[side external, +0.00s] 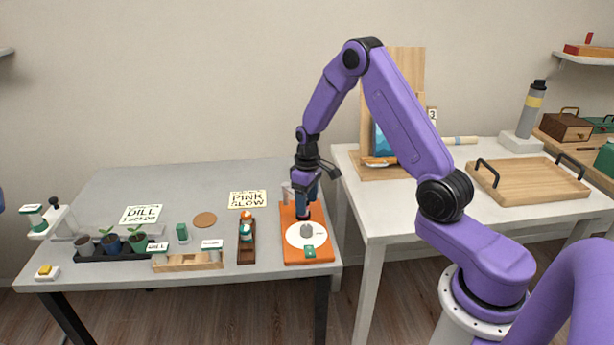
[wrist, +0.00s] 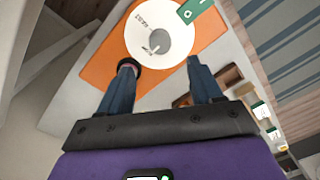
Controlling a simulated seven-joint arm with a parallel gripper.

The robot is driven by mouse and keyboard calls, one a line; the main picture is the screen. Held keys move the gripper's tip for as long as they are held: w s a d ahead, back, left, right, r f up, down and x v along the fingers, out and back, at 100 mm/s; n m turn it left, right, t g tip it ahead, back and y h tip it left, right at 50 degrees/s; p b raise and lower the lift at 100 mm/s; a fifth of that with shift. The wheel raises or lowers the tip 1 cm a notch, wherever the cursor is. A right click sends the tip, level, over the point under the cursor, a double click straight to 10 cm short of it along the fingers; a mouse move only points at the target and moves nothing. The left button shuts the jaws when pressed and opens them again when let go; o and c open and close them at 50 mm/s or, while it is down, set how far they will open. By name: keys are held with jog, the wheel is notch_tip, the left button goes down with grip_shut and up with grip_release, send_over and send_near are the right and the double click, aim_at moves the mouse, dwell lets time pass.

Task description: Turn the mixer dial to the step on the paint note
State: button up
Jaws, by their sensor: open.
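The mixer is an orange board (side external: 319,255) at the right end of the grey table. On it is a white dial disc (side external: 294,237) with a grey knob (side external: 306,231) and a green tag (side external: 309,251). The wrist view shows the disc (wrist: 133,38), the knob (wrist: 158,41) and the green tag (wrist: 194,9), with small print on the disc. The paint note (side external: 247,199) reads "PINK" and "SLOW" behind the mixer. My gripper (side external: 304,216) points down just above the board behind the knob. In the wrist view its fingers (wrist: 163,66) are apart and empty, short of the knob.
A wooden rack with small jars (side external: 246,241) stands left of the mixer. A dark tray of potted plants (side external: 110,247), a wooden block holder (side external: 187,261) and a DILL note (side external: 141,214) lie farther left. A dark round piece (wrist: 130,63) sits by the left finger.

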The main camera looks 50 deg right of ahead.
notch_tip(320, 180, up, 8)
jog(key=shift+d, duration=0.15)
dwell(0.4)
jog(key=s+a+r+n, duration=0.3)
jog(key=s+a+r, duration=0.1)
jog(key=s+a, duration=0.35)
jog(key=s+a+r+n, duration=0.25)
jog(key=s+a, duration=0.35)
jog(key=a, duration=0.3)
jog(key=s+r+n, duration=0.2)
jog(key=s+n, duration=0.2)
jog(key=s, duration=1.5)
jog(key=shift+s+a+r+n, duration=0.2)
jog(key=shift+s+n, duration=0.05)
jog(key=shift+n, duration=0.1)
